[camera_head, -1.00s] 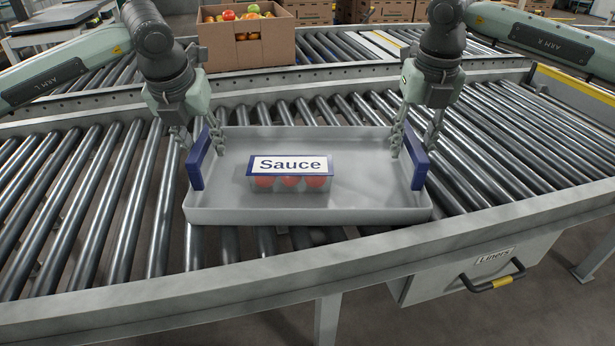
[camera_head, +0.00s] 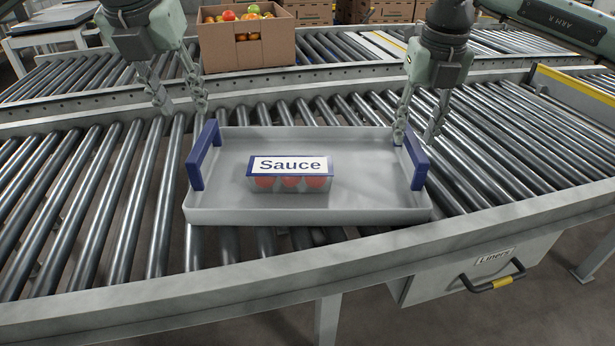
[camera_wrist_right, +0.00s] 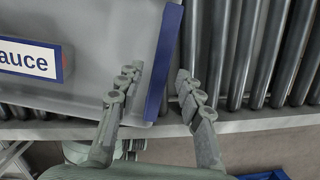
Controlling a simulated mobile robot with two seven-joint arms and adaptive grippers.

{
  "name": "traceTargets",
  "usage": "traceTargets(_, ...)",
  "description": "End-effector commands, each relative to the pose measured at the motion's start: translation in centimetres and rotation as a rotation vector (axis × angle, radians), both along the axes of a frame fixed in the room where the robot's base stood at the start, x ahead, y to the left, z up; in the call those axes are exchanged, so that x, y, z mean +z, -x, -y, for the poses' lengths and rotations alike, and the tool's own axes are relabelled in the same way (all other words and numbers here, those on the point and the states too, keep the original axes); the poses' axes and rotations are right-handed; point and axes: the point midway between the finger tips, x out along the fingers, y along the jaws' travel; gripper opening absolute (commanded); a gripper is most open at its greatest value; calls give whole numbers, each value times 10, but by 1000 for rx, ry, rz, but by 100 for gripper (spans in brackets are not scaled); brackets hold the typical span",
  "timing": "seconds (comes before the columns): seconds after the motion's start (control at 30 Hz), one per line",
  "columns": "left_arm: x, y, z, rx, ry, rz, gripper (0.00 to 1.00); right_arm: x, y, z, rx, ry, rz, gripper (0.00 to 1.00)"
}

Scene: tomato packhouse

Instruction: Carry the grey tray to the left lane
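The grey tray (camera_head: 355,207) lies level on the rollers and also shows in the right wrist view (camera_wrist_right: 95,105). It has a blue left handle (camera_head: 202,155) and a blue right handle (camera_head: 415,160). A clear pack of red tomatoes labelled "Sauce" (camera_head: 290,172) sits on it. My left gripper (camera_head: 182,106) is open and empty, above and behind the left handle, apart from it. My right gripper (camera_head: 417,137) is open by the right handle. In the right wrist view, its fingers (camera_wrist_right: 155,76) appear on either side of the handle (camera_wrist_right: 166,55), with gaps.
The front conveyor rail (camera_head: 250,285) runs close before the tray. A "Liners" drawer (camera_head: 495,265) hangs below at right. A cardboard box of produce (camera_head: 245,42) stands on the rear conveyor. The rollers left of the tray (camera_head: 80,210) are clear.

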Motion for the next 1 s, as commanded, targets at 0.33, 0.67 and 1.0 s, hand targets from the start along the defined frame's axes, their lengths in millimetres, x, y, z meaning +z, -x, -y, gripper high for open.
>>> traceTargets(0.33,0,0,0,0,0,0,37,69,10,0,-1,0,2,37)
traceTargets(0.67,0,0,0,0,0,0,37,85,13,0,0,0,-1,37)
traceTargets(1.0,0,0,0,0,0,0,37,85,13,0,0,0,0,37)
